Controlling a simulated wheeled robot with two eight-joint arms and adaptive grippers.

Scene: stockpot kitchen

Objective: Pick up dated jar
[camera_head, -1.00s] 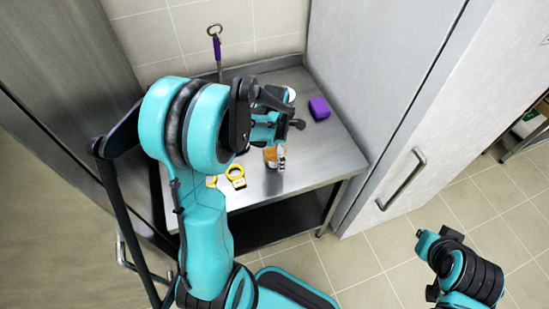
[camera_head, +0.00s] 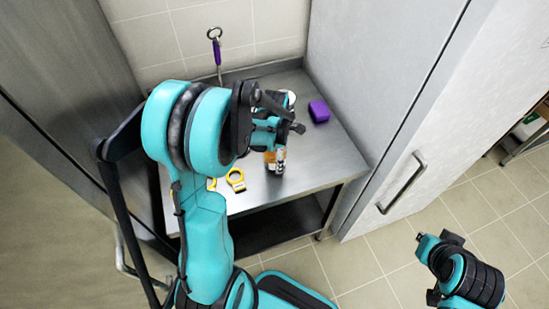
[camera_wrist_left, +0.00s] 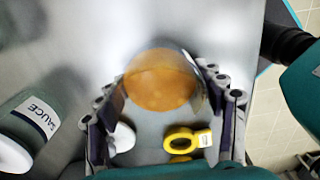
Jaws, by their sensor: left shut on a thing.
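The dated jar, which I take to be the orange jar (camera_head: 275,160) with a pale label, is near the front of the steel table, mostly behind my left gripper. In the left wrist view its round orange top (camera_wrist_left: 158,80) sits between the fingers. My left gripper (camera_wrist_left: 160,100) is shut on this jar; it also shows in the head view (camera_head: 270,138). I cannot tell whether the jar is touching the table. The label's writing is not readable. My right arm shows at the lower right, but its gripper is not in view.
A sauce bottle (camera_wrist_left: 30,125) is left of the jar in the wrist view. Yellow ring-shaped tags (camera_head: 236,180) lie on the table (camera_head: 325,160). A purple block (camera_head: 319,110) is at the right. A purple-handled utensil (camera_head: 217,52) hangs at the wall. A tall cabinet (camera_head: 385,110) bounds the right.

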